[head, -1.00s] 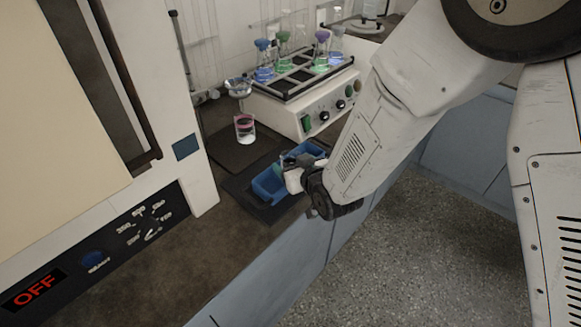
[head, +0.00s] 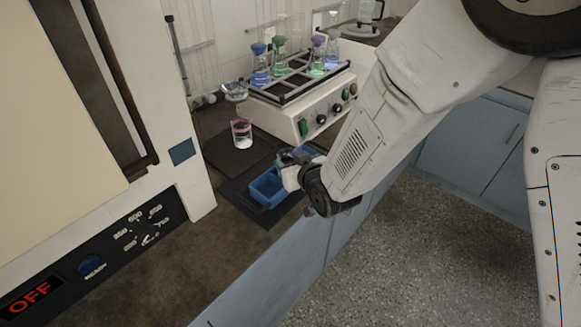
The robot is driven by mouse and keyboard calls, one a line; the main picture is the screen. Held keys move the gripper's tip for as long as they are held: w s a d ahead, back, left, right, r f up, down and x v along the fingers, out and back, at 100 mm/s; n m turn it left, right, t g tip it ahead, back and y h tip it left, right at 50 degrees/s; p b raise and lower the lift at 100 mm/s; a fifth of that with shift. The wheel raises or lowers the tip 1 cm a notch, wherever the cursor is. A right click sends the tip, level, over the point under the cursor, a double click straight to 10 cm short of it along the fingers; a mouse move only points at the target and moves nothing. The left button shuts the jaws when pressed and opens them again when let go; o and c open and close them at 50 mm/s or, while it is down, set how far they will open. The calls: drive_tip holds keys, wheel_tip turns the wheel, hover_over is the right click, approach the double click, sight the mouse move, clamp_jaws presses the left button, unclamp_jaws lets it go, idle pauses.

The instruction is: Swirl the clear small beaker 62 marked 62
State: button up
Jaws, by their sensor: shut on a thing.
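My gripper (head: 289,172) is low over the blue tray (head: 268,187) at the front edge of the bench. It is shut on a small, pale greenish thing (head: 283,159), mostly hidden by the gripper and too small to identify. No 62 marking can be read anywhere. A clear vessel (head: 241,133) with a pink band and white at its bottom stands on a dark mat, apart from my gripper.
A white shaker (head: 315,112) holds several stoppered flasks with blue, green and purple tops behind my gripper. A clear funnel-like dish (head: 235,90) is above the pink-banded vessel. A large white oven (head: 110,120) with an OFF display stands at the left.

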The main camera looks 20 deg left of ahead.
wheel_tip(320, 180, up, 13)
idle(0.7)
drive_tip(key=shift+a, duration=0.1)
